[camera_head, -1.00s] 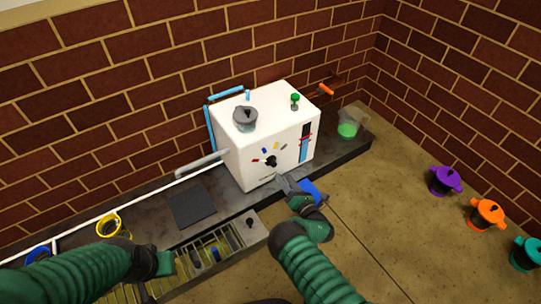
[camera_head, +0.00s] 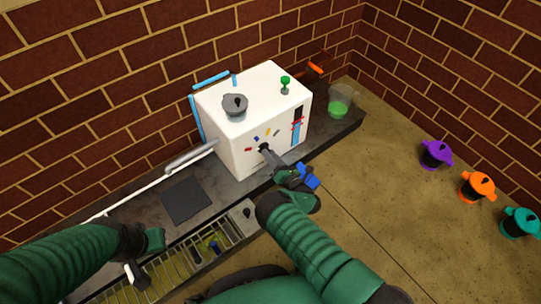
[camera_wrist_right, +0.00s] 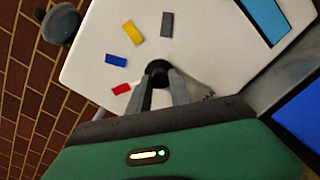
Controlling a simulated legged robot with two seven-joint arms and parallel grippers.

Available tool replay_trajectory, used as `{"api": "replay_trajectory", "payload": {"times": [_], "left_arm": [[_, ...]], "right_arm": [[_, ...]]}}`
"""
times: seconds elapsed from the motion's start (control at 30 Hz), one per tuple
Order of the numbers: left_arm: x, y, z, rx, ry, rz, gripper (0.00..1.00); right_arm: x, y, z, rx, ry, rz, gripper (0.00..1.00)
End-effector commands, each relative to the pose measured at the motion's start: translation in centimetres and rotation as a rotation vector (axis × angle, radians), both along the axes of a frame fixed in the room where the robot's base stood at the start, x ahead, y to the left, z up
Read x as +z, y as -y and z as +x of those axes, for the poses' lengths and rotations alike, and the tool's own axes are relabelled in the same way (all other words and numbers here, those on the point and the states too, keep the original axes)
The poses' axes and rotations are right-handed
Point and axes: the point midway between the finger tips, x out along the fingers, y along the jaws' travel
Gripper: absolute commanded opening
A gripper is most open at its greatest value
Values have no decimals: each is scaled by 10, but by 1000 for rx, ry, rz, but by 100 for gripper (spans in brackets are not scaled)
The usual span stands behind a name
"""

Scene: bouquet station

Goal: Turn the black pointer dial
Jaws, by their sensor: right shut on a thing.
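The black pointer dial (camera_wrist_right: 158,69) sits on the front face of the white box (camera_head: 235,152), with red, blue, yellow and grey marks around it. My right gripper (camera_wrist_right: 160,88) has its two grey fingers on either side of the dial and is shut on it. In the head view the right gripper (camera_head: 270,154) reaches the box front and partly hides the dial. Which mark the pointer faces cannot be told. My left gripper (camera_head: 133,270) is low at the left, away from the box; its fingers are too unclear to read.
The box stands on a dark counter (camera_head: 150,183). A grey lidded pot (camera_head: 235,106) and a green knob (camera_head: 285,82) are on top. A beaker with green liquid (camera_head: 339,103) stands right of it. Purple (camera_head: 436,154), orange (camera_head: 477,187) and teal (camera_head: 519,222) pots are at the right.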

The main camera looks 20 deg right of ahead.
Motion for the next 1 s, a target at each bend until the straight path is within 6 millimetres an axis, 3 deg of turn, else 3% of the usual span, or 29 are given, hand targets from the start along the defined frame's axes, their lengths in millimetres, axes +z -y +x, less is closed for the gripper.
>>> {"api": "replay_trajectory", "payload": {"times": [0.47,1.0], "left_arm": [[5,0,0,0,0,0,0],[26,0,0,0,0,0,0]], "right_arm": [[1,2,0,-5,-23,59,0],[1,4,0,-9,-159,430,0]]}}
